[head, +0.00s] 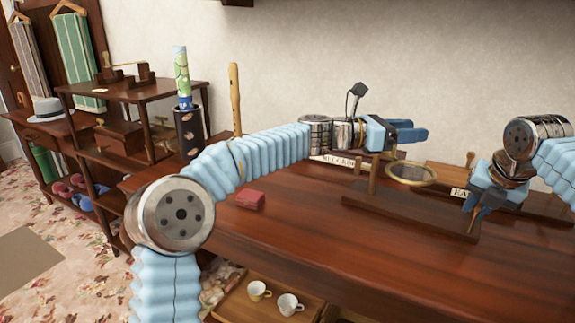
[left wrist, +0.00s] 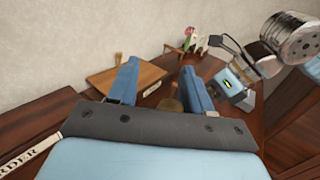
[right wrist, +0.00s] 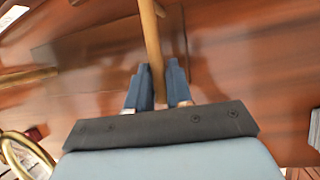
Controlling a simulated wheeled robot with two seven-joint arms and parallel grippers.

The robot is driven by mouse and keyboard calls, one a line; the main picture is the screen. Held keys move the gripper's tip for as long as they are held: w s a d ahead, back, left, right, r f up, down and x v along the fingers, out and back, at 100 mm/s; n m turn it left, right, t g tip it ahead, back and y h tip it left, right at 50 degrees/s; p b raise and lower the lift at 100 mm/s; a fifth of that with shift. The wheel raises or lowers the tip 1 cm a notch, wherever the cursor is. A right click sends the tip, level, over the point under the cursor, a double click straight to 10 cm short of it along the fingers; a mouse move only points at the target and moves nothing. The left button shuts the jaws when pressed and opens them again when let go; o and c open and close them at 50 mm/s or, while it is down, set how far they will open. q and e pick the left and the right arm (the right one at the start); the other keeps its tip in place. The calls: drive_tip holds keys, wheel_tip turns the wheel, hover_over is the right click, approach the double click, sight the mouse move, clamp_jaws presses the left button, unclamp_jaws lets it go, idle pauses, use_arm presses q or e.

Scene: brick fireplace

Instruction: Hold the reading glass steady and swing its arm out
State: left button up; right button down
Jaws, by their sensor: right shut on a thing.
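The reading glass has a round brass-rimmed lens (head: 411,174) on a long dark wooden base (head: 405,213), with an upright post (head: 373,178) near the left end. My left gripper (head: 420,130) is open above and behind the post and lens. Its spread fingers show in the left wrist view (left wrist: 160,85), with nothing clearly gripped. My right gripper (head: 474,206) is shut on a thin light-brown rod at the base's right end. The rod (right wrist: 151,35) runs up between its fingers in the right wrist view, where part of the brass rim (right wrist: 22,150) shows lower left.
The stand is on a reddish wooden table (head: 310,225). Labelled wooden boards lie behind the stand. The table's front left is clear.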

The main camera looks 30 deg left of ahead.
use_arm(q)
drive_tip(key=s+a+n+t+y, duration=0.3)
drive_tip(key=s+a+t+y, duration=0.1)
drive_tip(key=s+a, duration=0.35)
drive_tip(key=s+a+f+m+g+y, duration=0.1)
drive_tip(key=a+f+m+y, duration=0.1)
drive_tip(key=a+m, duration=0.3)
drive_tip(key=s+a+f+m+g+y, duration=0.1)
drive_tip(key=a+f+m, duration=0.4)
drive_tip(key=a, duration=0.6)
drive_tip(key=s+a+f+m+g+y, duration=0.1)
drive_tip(key=s+a+f+m+y, duration=0.1)
drive_tip(key=a+m+y, duration=0.3)
drive_tip(key=shift+s+a+f+m, duration=0.1)
drive_tip(key=shift+a+f+m, duration=0.25)
drive_tip(key=shift+a+m, duration=0.35)
drive_tip(key=shift+s+a+f+m, duration=0.1)
drive_tip(key=shift+a+f+m, duration=0.35)
drive_tip(key=shift+a, duration=0.3)
drive_tip(key=shift+r, duration=0.1)
